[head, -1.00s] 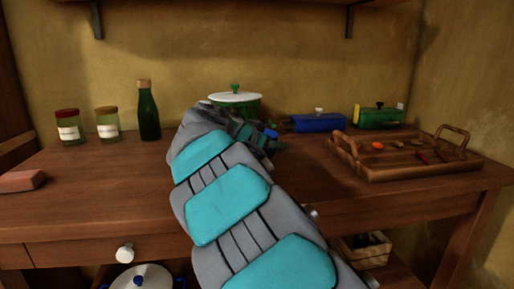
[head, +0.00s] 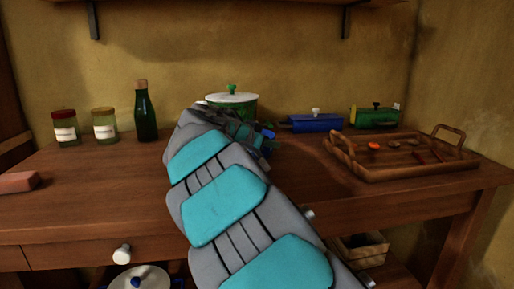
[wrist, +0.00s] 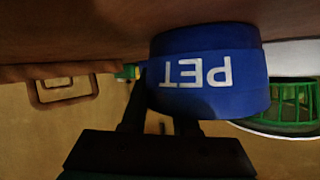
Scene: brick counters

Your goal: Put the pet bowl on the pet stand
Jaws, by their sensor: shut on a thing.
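The pet bowl (wrist: 208,72) is blue with white "PET" lettering and appears upside down in the wrist view. My gripper (wrist: 160,120) is shut on it; the dark fingers reach its near side. In the head view my grey and teal arm hides the gripper and most of the bowl. A small blue patch (head: 268,132) shows at the arm's far end, probably part of the bowl. A green slatted thing (wrist: 290,103) with a pale part stands beside the bowl in the wrist view; I cannot tell whether it is the pet stand.
A blue lidded dish (head: 314,123) and a green box (head: 374,117) stand at the back. A wooden tray (head: 400,173) is at right. Jars (head: 104,126) and a bottle (head: 146,115) are at left. The front left counter is mostly clear.

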